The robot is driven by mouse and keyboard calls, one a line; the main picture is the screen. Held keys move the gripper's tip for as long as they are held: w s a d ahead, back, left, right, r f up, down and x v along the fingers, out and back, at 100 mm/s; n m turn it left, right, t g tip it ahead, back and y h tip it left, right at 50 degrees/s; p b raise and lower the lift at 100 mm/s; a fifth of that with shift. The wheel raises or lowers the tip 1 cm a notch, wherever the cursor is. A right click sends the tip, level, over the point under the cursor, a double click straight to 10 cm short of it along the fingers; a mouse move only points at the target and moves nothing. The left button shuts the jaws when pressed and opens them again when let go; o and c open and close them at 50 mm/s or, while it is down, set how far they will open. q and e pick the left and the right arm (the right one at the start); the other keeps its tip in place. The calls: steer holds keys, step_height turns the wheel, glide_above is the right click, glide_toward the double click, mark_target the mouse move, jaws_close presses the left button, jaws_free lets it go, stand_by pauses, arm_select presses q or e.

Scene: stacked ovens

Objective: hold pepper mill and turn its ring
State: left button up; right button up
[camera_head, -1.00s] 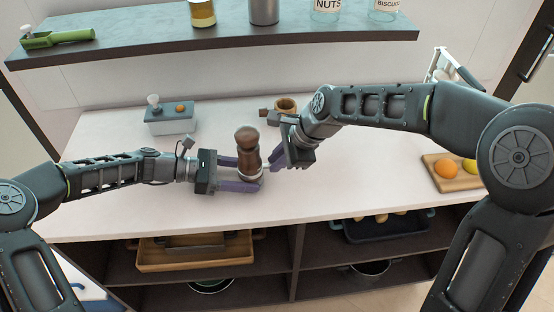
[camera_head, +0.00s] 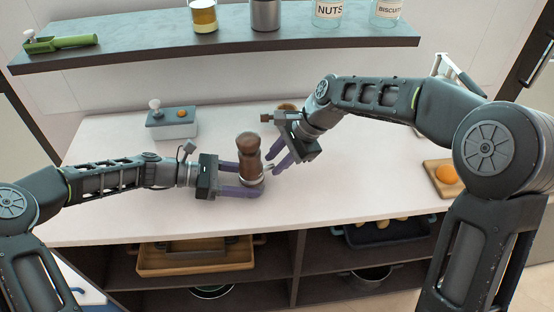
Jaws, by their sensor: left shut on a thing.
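The brown pepper mill (camera_head: 249,152) stands upright on the white counter, with a pale metallic ring (camera_head: 252,180) low on its body. My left gripper (camera_head: 258,180) comes in from the left and is shut on the mill, one purple finger on its far side and one on its near side. My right gripper (camera_head: 272,162) is just to the right of the mill. Its purple fingers are spread apart and point down toward the mill's lower part. Whether a fingertip touches the mill cannot be told.
A grey box (camera_head: 172,122) stands at the back left of the counter. A small wooden pot (camera_head: 287,106) is partly hidden behind my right gripper. A shelf (camera_head: 225,42) with jars hangs above. The counter's left front is clear.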

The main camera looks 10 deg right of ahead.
steer(key=shift+o, duration=0.5)
steer(key=v, duration=1.2)
arm_select(q)
steer(key=o, duration=1.1)
steer(key=shift+c, duration=0.2)
steer(key=shift+a, duration=0.1)
